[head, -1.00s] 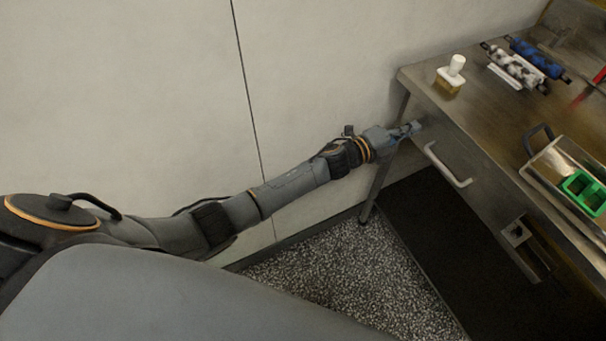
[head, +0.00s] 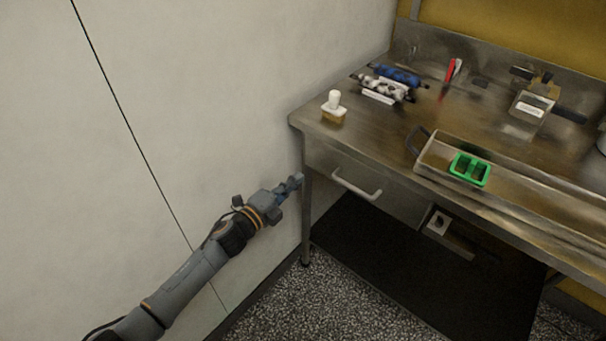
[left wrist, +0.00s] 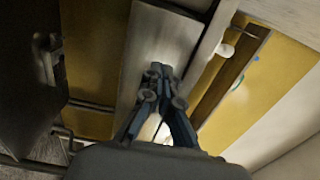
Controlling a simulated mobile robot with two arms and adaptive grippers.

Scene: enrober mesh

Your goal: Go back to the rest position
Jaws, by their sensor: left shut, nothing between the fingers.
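My left gripper (head: 291,184) is beside the left end of the steel workbench (head: 300,121), below the level of its top, with the wall on the left. In the left wrist view its fingers (left wrist: 160,72) are together and hold nothing. My left arm reaches up from the bottom left of the head view. My right gripper is not in view.
The bench front has a drawer handle (head: 357,184). On top are a white-handled brush (head: 333,105), two rollers (head: 386,88), a red-handled tool (head: 450,72), and a metal tray (head: 433,154) holding a green container (head: 469,169). Dark space lies under the bench; speckled floor is in front.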

